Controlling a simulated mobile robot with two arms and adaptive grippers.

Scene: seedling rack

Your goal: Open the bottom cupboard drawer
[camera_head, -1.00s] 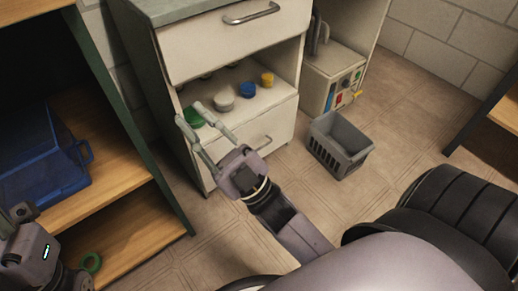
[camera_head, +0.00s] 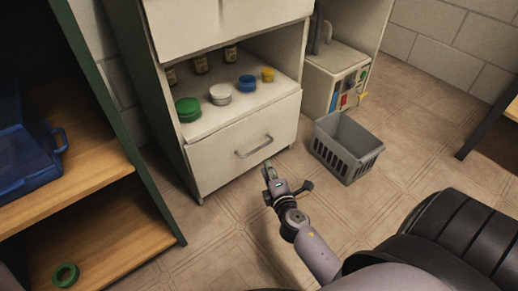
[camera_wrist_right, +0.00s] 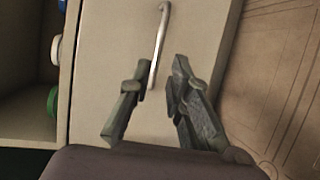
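The bottom drawer (camera_head: 225,158) of the white cupboard is shut, with a metal bar handle (camera_head: 254,147) on its front. The handle also shows in the right wrist view (camera_wrist_right: 158,45), running up between and beyond the fingertips. My right gripper (camera_head: 268,172) is just in front of the drawer front, below and right of the handle's middle. In the right wrist view my right gripper (camera_wrist_right: 155,85) has its fingers apart, with the handle's near end between or just ahead of the tips; I cannot tell if they touch it. My left gripper is out of view.
Jars and lids, including a green lid (camera_head: 188,109) and a blue one (camera_head: 247,83), stand on the open shelf above the drawer. A grey basket (camera_head: 345,146) stands on the floor to the right. A wooden shelf (camera_head: 100,225) with a blue crate (camera_head: 25,150) is at left.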

